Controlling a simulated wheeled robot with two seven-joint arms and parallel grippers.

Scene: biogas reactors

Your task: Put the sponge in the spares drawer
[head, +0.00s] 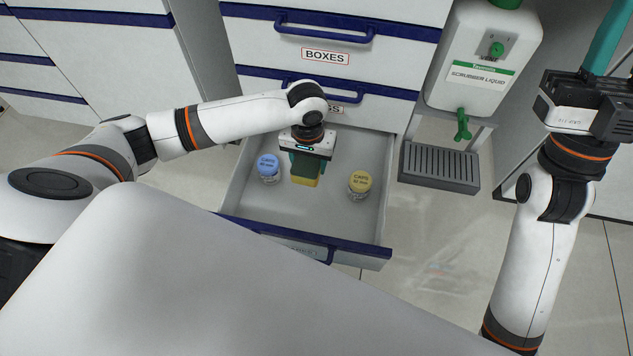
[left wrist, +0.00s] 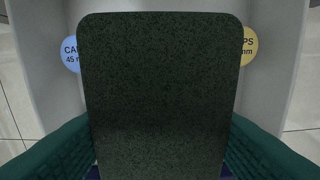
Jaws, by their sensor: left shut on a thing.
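The sponge (head: 305,181) shows as a yellow block with a green side below my left gripper (head: 307,166) in the head view. In the left wrist view the sponge's dark green face (left wrist: 160,95) fills the middle, between the two teal fingers. My left gripper is shut on it and holds it inside the open drawer (head: 323,218). I cannot tell whether the sponge touches the drawer floor. The label on the drawer's front is too oblique to read. My right gripper (head: 602,50) is raised at the right, with its teal fingers partly cut off by the frame edge.
A blue-lidded caps jar (head: 268,168) stands left of the sponge in the drawer, and a yellow-lidded one (head: 359,186) stands right. Closed drawers, one labelled BOXES (head: 326,56), are above. A scrubber liquid canister (head: 483,60) stands at the right above a grated tray (head: 440,167).

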